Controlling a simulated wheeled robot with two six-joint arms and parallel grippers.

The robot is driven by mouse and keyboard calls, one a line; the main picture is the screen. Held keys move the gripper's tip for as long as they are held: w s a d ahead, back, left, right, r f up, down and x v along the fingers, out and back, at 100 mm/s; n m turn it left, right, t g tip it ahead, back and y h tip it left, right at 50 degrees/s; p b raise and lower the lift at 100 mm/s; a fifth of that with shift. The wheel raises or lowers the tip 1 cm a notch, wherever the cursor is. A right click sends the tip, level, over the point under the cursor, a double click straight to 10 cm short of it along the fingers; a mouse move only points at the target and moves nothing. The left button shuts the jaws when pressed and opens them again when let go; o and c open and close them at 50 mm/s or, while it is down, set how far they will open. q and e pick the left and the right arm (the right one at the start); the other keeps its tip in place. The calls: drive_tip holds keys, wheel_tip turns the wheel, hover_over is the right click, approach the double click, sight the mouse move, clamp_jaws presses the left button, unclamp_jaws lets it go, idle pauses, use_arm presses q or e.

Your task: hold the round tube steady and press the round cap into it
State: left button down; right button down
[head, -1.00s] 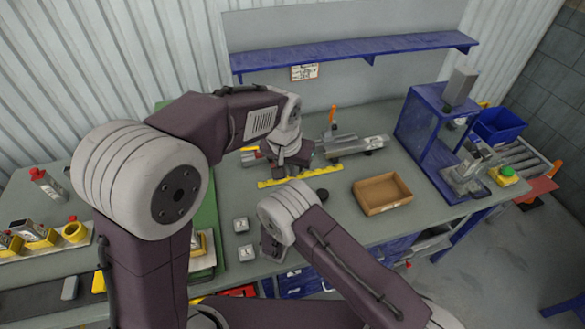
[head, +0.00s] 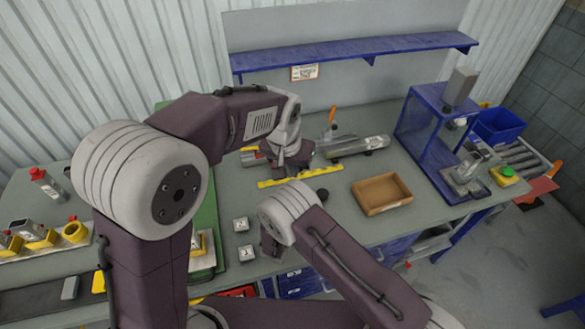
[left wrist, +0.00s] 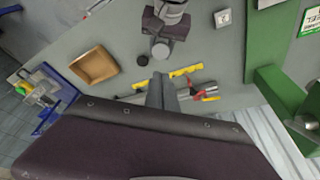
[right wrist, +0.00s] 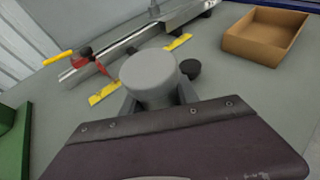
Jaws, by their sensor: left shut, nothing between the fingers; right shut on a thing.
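A silver tube (head: 362,144) lies along a dark rest at the back of the bench. Part of it shows at the top of the right wrist view (right wrist: 190,18). My left gripper (left wrist: 161,88) is shut and empty, pointing down over the bench left of the tube. My right gripper (right wrist: 157,100) is shut on a plain light grey round piece, seemingly the round cap (right wrist: 148,75). This piece also shows below the right gripper in the left wrist view (left wrist: 161,50). In the head view, my right arm hides it.
A yellow strip (head: 270,183) and a black puck (head: 322,195) lie near the grippers. A cardboard tray (head: 364,210) sits to the right, before a blue press frame (head: 405,125). A red-and-yellow tool (left wrist: 205,93) lies near the left fingers. Two small numbered blocks (head: 241,224) stand left.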

idle(0.5)
use_arm(q)
drive_tip(key=w+f+n+g, duration=0.1)
drive_tip(key=f+n, duration=0.1)
drive_tip(key=n, duration=0.3)
drive_tip(key=w+d+f+n+g, duration=0.1)
drive_tip(key=f+n, duration=0.2)
drive_tip(key=n, duration=0.2)
drive_tip(key=w+f+n+y, duration=0.1)
drive_tip(key=w+f+n, duration=0.1)
drive_tip(key=n, duration=0.3)
drive_tip(key=shift+d+f+n+g, duration=0.2)
drive_tip(key=shift+f+n+g, duration=0.2)
drive_tip(key=shift+w+f+n, duration=0.1)
drive_tip(key=shift+f+n, duration=0.35)
drive_tip(key=shift+n, duration=0.65)
drive_tip(key=shift+f, duration=2.75)
drive_tip(key=shift+f, duration=0.35)
drive_tip(key=shift+r, duration=0.15)
drive_tip(key=shift+r, duration=3.4)
